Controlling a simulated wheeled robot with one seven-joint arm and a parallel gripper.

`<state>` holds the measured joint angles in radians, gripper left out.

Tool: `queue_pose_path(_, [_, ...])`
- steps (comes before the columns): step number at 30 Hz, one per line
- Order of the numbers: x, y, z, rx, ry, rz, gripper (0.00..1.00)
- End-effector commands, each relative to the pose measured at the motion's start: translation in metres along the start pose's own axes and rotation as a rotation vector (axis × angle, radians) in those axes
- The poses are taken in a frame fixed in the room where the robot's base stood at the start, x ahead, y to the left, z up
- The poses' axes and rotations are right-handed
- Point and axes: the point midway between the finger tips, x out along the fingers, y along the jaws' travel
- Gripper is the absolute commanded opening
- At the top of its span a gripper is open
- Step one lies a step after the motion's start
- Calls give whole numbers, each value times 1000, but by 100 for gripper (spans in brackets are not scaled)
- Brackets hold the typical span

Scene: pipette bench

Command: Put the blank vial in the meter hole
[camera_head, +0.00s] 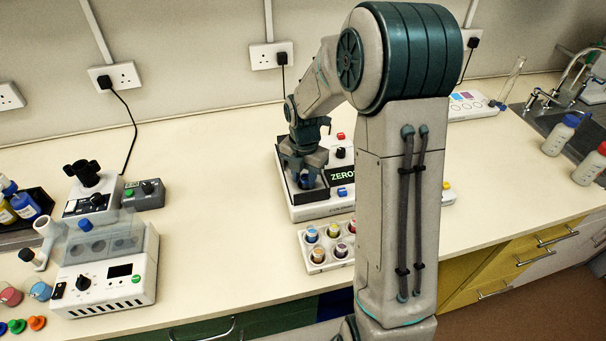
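The meter (318,208) is a white box on the bench with a dark top and a display reading "ZERO". My gripper (305,180) points down over the left part of the meter's top, left of the display. A small dark blue patch shows between or just below its fingers. I cannot tell whether this is a vial, nor whether the fingers are open or shut. The meter hole is hidden by the gripper. A white vial rack (305,238) in front of the meter holds several vials with coloured contents or caps. I cannot tell which vial is the blank.
My arm covers the right side of the meter and the bench behind it. A white device with a clear lid (108,272) stands at left, near bottles and coloured caps. A sink (545,125) and wash bottles are at right. The bench between the left device and the meter is clear.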

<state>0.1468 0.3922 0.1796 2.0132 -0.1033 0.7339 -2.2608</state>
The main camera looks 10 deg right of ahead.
Motion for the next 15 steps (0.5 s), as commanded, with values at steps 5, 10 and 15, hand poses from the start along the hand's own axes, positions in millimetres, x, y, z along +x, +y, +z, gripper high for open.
queue_pose_path(5, [-1,-10,-2,8,16,-23,44])
queue_pose_path(10, [-32,-5,-2,3,9,-14,44])
queue_pose_path(15, [-73,-2,-2,-1,7,-11,44])
